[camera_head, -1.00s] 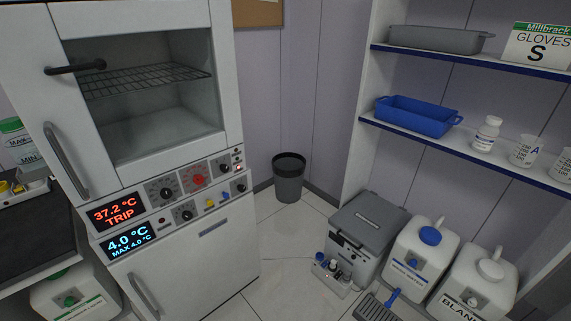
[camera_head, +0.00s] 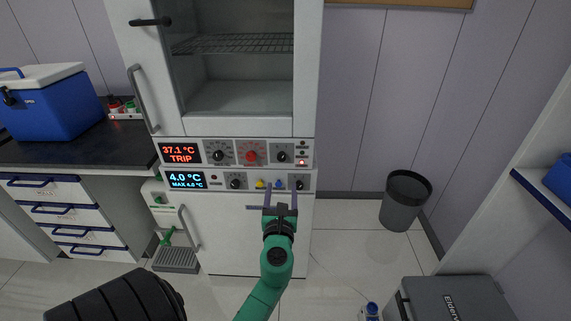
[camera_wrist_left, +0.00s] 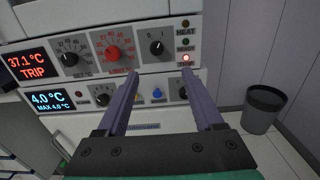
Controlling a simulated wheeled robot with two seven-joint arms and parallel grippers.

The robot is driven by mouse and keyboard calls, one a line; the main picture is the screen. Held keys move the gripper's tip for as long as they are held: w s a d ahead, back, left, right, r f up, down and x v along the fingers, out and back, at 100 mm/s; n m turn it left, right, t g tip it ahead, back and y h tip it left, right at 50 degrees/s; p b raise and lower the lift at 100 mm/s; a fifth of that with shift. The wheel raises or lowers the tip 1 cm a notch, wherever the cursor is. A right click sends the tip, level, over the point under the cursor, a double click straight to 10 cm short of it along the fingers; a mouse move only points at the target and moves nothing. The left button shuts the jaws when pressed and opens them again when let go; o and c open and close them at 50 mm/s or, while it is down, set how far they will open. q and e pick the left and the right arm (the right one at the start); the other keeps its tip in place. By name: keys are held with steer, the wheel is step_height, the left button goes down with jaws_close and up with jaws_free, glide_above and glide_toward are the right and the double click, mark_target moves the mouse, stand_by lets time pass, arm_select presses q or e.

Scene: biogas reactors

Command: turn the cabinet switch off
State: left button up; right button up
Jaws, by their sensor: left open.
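The white cabinet (camera_head: 250,232) has two control panels between its glazed upper door and lower door. A black rotary switch with a 0–1 scale (camera_head: 282,156) sits right of the red knob on the upper panel; it also shows in the wrist view (camera_wrist_left: 157,48). Another black switch (camera_head: 300,184) is at the right end of the lower panel. My left gripper (camera_head: 281,200) is open and empty in front of the lower panel, below the upper switch. Its fingers also show in the wrist view (camera_wrist_left: 160,76).
The upper display (camera_head: 181,153) reads 37.1 °C TRIP, with a red lamp lit beside TRIP (camera_wrist_left: 186,58). The lower display (camera_head: 187,180) reads 4.0 °C. A bin (camera_head: 404,201) stands right of the cabinet. A blue cool box (camera_head: 48,102) sits on the left counter.

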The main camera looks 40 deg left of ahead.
arm_select(q)
glide_toward(282, 159)
steer(key=w+a, duration=0.1)
steer(key=a, duration=0.1)
steer(key=x, duration=0.6)
steer(key=shift+w+d, duration=0.15)
steer(key=shift+w, duration=0.3)
jaws_close()
arm_select(e)
steer(key=shift+s+a+r, duration=0.15)
steer(key=shift+s+a, duration=0.45)
steer(key=shift+s, duration=0.15)
